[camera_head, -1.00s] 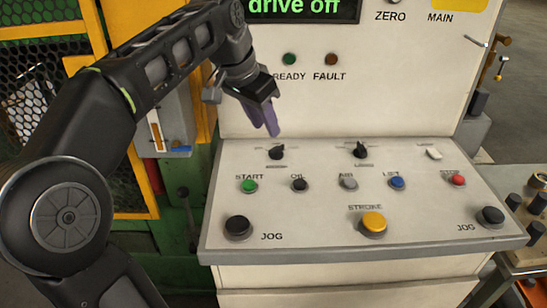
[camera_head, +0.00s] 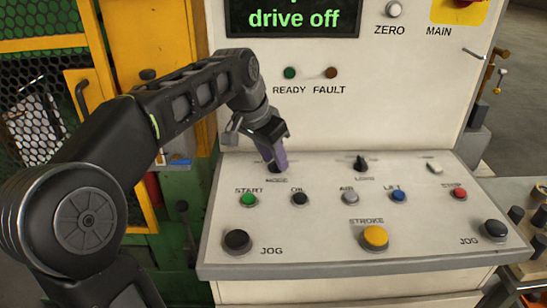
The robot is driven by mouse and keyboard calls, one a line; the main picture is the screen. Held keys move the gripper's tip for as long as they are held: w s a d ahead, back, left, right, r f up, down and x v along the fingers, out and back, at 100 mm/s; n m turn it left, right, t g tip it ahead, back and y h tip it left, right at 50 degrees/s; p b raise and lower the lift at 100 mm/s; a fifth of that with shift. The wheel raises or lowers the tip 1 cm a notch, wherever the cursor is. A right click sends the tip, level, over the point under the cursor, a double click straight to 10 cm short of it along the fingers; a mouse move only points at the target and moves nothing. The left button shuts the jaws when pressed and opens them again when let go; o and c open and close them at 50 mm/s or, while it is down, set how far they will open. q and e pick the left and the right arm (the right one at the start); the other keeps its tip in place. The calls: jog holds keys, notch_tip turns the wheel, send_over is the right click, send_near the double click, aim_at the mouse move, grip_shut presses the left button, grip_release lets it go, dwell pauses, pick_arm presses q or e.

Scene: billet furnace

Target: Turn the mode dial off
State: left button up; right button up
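The mode dial (camera_head: 272,168) is a small black knob at the upper left of the sloping control panel, above its MODE label. My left gripper (camera_head: 280,165) comes down on it from above, with its purple fingers at the dial. The fingers hide most of the dial, so its pointer direction cannot be read. I cannot tell whether the fingers are closed on it or around it. My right gripper is not in view.
A second black dial (camera_head: 361,164) stands to the right. Below are the green START button (camera_head: 248,199), several small buttons, a yellow STROKE button (camera_head: 374,237) and two black JOG buttons. The display (camera_head: 292,18) reads "drive off".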

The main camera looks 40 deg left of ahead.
pick_arm(q)
grip_shut()
dwell(0.4)
